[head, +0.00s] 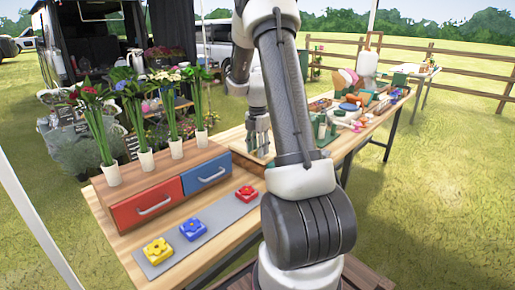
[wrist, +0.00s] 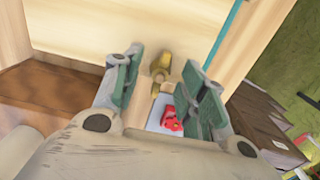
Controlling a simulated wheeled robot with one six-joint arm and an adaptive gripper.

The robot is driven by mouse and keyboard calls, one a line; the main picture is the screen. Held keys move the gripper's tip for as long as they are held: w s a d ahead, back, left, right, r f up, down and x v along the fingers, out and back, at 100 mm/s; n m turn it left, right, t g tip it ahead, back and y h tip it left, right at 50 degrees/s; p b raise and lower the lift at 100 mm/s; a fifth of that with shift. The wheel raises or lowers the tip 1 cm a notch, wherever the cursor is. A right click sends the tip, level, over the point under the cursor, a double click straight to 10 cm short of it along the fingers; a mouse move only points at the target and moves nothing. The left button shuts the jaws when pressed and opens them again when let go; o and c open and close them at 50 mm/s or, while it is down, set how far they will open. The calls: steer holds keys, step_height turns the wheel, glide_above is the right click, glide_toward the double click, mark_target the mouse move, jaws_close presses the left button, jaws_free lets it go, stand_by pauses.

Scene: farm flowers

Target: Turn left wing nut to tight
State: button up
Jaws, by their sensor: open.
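A brass-yellow piece (wrist: 160,66), which looks like a wing nut, shows in the wrist view against a pale wooden board (wrist: 120,22). Its wings are blurred, and I cannot tell how tight it sits. I see only one such piece, so I cannot tell from the picture whether it is the left one. My gripper (wrist: 163,74) is open, with one green-padded finger on each side of the brass piece; contact does not show. In the head view my gripper (head: 258,138) points down over the table, and my arm hides much of that area.
In the wrist view a red object (wrist: 172,121) lies near the right finger. In the head view a red drawer (head: 150,207) and blue drawer (head: 206,174) stand left, with flower blocks on a grey strip (head: 222,215) in front. Cluttered tools (head: 350,105) lie right.

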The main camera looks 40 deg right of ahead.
jaws_close()
